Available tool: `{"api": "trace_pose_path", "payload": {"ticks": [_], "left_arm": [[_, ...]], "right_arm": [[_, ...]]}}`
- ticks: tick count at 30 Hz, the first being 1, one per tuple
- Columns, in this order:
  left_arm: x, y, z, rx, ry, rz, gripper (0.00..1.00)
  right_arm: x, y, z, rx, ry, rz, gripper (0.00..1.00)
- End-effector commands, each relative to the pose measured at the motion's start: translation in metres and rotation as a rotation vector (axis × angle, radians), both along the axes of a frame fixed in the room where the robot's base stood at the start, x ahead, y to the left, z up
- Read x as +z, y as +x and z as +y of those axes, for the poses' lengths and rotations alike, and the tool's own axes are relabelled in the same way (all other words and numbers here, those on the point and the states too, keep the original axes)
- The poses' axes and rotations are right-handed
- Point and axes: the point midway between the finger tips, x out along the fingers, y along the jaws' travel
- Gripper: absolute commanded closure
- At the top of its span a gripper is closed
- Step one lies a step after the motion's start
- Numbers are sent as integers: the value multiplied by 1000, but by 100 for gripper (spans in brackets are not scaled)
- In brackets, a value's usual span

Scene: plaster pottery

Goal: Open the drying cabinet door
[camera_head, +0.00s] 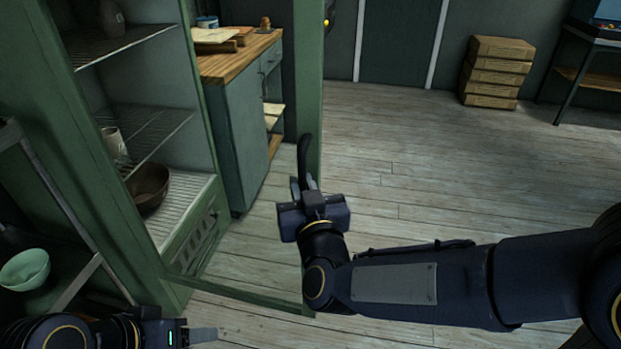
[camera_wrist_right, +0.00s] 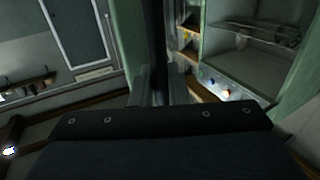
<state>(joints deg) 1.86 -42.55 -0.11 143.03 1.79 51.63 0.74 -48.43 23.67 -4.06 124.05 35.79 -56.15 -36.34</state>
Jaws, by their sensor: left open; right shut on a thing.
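The green drying cabinet (camera_head: 95,190) stands at the left with its interior exposed. Its green-framed door (camera_head: 308,70) is swung out from the cabinet, with its bottom rail low over the floor. The black curved door handle (camera_head: 304,150) is on the door's outer stile. My right gripper (camera_head: 306,188) is shut on the handle; the fingertips are partly hidden. In the right wrist view the dark handle (camera_wrist_right: 158,50) rises between the fingers. My left gripper (camera_head: 198,335) is open and low at the bottom left, apart from the door.
A pale green bowl (camera_head: 25,269) sits at the far left. A workbench (camera_head: 235,140) stands behind the door. Stacked boxes (camera_head: 497,72) stand at the back right. The middle floor is clear.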

Motion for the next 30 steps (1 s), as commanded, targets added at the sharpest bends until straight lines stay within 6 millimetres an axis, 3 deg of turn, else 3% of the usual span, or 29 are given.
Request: {"api": "trace_pose_path", "payload": {"ticks": [10, 11, 15, 23, 30], "left_arm": [[0, 0, 0, 0, 0, 0, 42], [0, 0, 0, 0, 0, 0, 42], [0, 0, 0, 0, 0, 0, 42], [0, 0, 0, 0, 0, 0, 42], [2, 0, 0, 0, 0, 0, 42]], "right_arm": [[0, -1, 2, 5, 0, -1, 100], [0, -1, 2, 6, 0, -1, 82], [0, -1, 2, 4, 0, -1, 68], [0, -2, 1, 3, 1, 0, 68], [1, -32, -7, 6, 1, -1, 68]]}}
